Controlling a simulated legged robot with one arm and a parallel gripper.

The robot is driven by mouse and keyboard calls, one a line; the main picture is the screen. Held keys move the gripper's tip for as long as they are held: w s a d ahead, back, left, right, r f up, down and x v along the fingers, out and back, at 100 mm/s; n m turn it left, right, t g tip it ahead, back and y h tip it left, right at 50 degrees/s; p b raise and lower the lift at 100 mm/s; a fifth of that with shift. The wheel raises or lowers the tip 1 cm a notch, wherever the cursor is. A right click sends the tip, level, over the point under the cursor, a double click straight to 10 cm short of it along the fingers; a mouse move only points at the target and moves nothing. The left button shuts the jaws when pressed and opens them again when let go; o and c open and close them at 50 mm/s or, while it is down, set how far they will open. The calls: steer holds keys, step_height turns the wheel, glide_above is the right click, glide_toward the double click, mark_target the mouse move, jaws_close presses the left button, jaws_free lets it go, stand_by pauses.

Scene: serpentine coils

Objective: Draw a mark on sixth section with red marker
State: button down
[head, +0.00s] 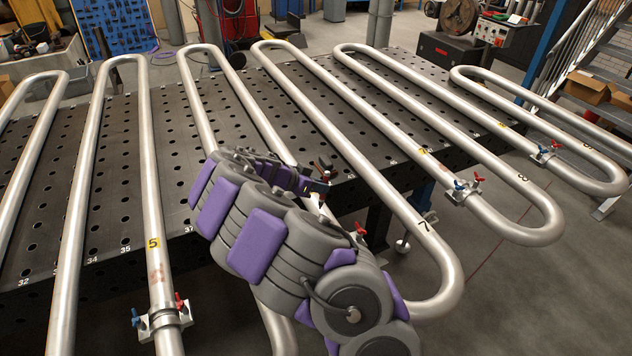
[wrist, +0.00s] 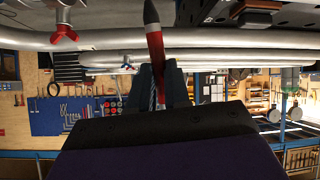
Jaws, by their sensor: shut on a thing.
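The sixth section is taken to be the steel pipe loop (head: 262,122) between the pipes numbered 5 and 7; its own number is hidden, and my arm covers much of its lower part. My gripper (head: 318,186) is over this loop's right leg, near a red-handled clamp. In the wrist view my gripper (wrist: 163,88) is shut on a red marker (wrist: 155,48), its dark tip pointing away from the jaws. The tip overlaps a steel pipe (wrist: 220,38) there; I cannot tell whether they touch.
Pipe 5 (head: 153,215) has a yellow tag, a reddish smudge and a clamp (head: 163,320) with blue and red handles. Pipe 7 (head: 395,200) runs close to the right of my arm. A perforated black table (head: 110,235) lies beneath the coils. Another clamp (head: 462,191) stands further right.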

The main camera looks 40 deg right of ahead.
steer(key=shift+s+d+f+b, duration=0.1)
steer(key=shift+d+f+b, duration=0.2)
steer(key=shift+d, duration=0.4)
steer(key=shift+d+f+b, duration=0.1)
steer(key=shift+d+b, duration=0.3)
steer(key=shift+d, duration=0.25)
steer(key=shift+a, duration=0.25)
steer(key=shift+a+r+b, duration=0.1)
steer(key=shift+a+b, duration=0.25)
steer(key=shift+a, duration=0.6)
steer(key=shift+d+f, duration=0.35)
steer(key=shift+d, duration=0.45)
steer(key=shift+a+b, duration=0.4)
steer(key=shift+a, duration=0.2)
